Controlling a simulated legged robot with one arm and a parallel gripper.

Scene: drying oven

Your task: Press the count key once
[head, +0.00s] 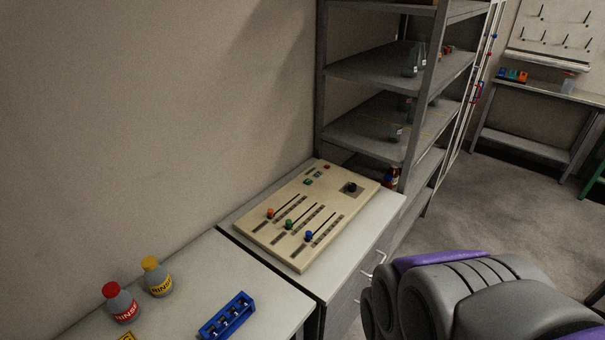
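A cream control panel (330,215) lies on a light cabinet top against the wall. Near its far edge are small keys: green ones (308,182) and a red one (327,167). Their labels are too small to read, so I cannot tell which is the count key. The panel also carries a black knob (351,187) and three sliders with an orange (270,213), a green (289,224) and a blue (309,236) cap. A grey and purple part of my own body fills the lower right. My gripper does not show, and nothing visible touches the panel.
Two rinse bottles, red-capped (122,304) and yellow-capped (157,278), and a blue rack (228,316) stand on the nearer counter. A grey shelf unit (365,69) with glassware rises just behind the panel. A bench (540,92) stands far right; the floor between is clear.

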